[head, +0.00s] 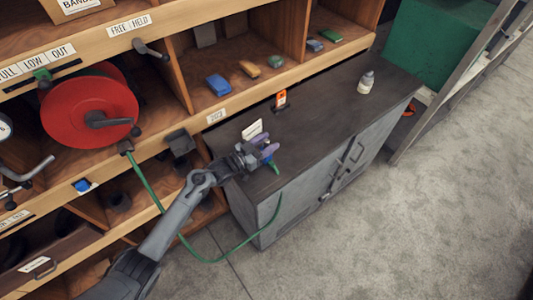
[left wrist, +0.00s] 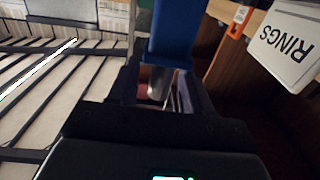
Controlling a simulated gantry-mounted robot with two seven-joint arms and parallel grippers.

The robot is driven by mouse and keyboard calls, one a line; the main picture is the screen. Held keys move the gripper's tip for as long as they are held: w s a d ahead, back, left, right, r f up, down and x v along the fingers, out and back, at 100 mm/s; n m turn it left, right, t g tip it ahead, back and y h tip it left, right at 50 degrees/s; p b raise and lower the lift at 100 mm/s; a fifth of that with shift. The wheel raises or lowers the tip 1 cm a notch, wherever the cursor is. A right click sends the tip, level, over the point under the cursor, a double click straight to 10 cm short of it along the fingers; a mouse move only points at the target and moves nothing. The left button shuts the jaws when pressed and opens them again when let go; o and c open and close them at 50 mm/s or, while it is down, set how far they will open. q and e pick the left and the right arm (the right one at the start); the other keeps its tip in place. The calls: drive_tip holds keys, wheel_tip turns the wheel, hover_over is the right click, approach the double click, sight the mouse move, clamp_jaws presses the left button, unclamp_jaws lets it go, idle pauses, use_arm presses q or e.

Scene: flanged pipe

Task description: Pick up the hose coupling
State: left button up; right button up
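The green hose (head: 148,183) runs from the red reel (head: 88,108), droops low and rises in front of the grey cabinet. Its bright green end (head: 274,168) shows at the cabinet's top edge, just below my left gripper (head: 268,147). The coupling itself is not clearly distinguishable there. In the left wrist view, my left fingers (left wrist: 163,88) stand apart, with a blue piece (left wrist: 169,35) beyond and between them and a small pinkish and silvery patch in the gap. I cannot tell whether they grip anything. My right gripper is not in view.
Wooden shelves with small coloured items stand behind. Grey floor is clear at right.

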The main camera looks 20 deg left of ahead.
use_arm(q)
clamp_jaws()
drive_tip(key=shift+r, duration=0.15)
